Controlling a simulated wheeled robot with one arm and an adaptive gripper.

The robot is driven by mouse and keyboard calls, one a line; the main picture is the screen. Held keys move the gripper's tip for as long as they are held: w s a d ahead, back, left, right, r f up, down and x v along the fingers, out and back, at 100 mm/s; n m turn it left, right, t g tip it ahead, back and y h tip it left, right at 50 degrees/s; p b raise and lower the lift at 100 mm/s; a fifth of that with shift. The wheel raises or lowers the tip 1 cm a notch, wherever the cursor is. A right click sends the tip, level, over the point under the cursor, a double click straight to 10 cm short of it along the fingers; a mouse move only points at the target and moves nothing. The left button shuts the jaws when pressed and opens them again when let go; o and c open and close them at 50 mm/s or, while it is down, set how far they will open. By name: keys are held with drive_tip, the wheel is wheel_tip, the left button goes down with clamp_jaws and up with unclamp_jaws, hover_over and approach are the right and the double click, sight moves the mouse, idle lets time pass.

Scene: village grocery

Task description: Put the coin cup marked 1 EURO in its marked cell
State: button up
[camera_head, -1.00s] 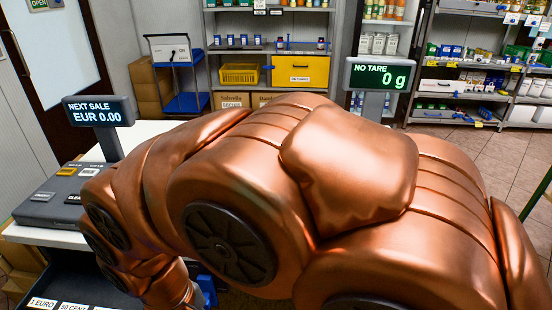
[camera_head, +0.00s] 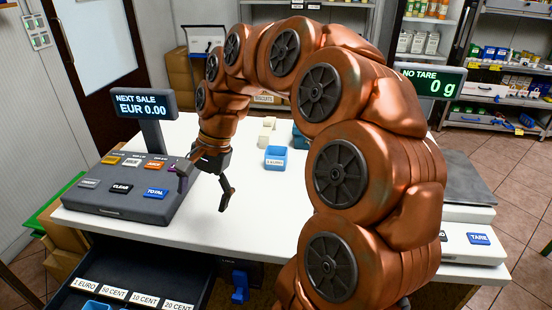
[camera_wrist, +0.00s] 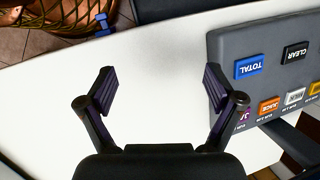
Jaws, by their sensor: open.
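A small blue cup (camera_head: 276,157) stands on the white counter, right of my gripper; its white label appears to read 1 EURO. My gripper (camera_head: 203,190) is open and empty above the counter, beside the till keypad. Its two fingers are spread wide in the wrist view (camera_wrist: 160,80), with only bare counter between them. The open cash drawer (camera_head: 150,272) is at the lower left. Its cell labels read 1 EURO (camera_head: 84,285), 50 CENT, 10 CENT and 20 CENT. Part of a blue object (camera_head: 96,306) shows below the 1 EURO label, cut off by the frame.
The till keypad (camera_head: 122,188) and its display (camera_head: 146,105) stand left of my gripper. Cream blocks (camera_head: 266,132) and a dark blue-green item (camera_head: 300,138) are behind the cup. A scale (camera_head: 468,240) is at right.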

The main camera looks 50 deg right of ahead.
drive_tip(key=w+d+r+m+t, duration=0.1)
drive_tip(key=w+d+m, duration=0.3)
drive_tip(key=d, duration=0.4)
drive_tip(key=m+t+p, duration=0.2)
drive_tip(key=m+t, duration=0.1)
drive_tip(key=m, duration=0.9)
approach(272, 157)
drive_tip(key=w+f, duration=0.1)
drive_tip(key=f, duration=0.1)
drive_tip(key=w+d+f, duration=0.1)
drive_tip(key=w+f, duration=0.1)
drive_tip(key=shift+d+f, duration=0.15)
drive_tip(key=shift+d, duration=0.1)
drive_tip(key=shift+f, duration=0.25)
drive_tip(key=shift+p+x, duration=0.65)
drive_tip(key=shift+x, duration=2.9)
drive_tip(key=shift+w+a+r, duration=0.1)
drive_tip(key=c, duration=1.1)
drive_tip(key=shift+r, duration=0.1)
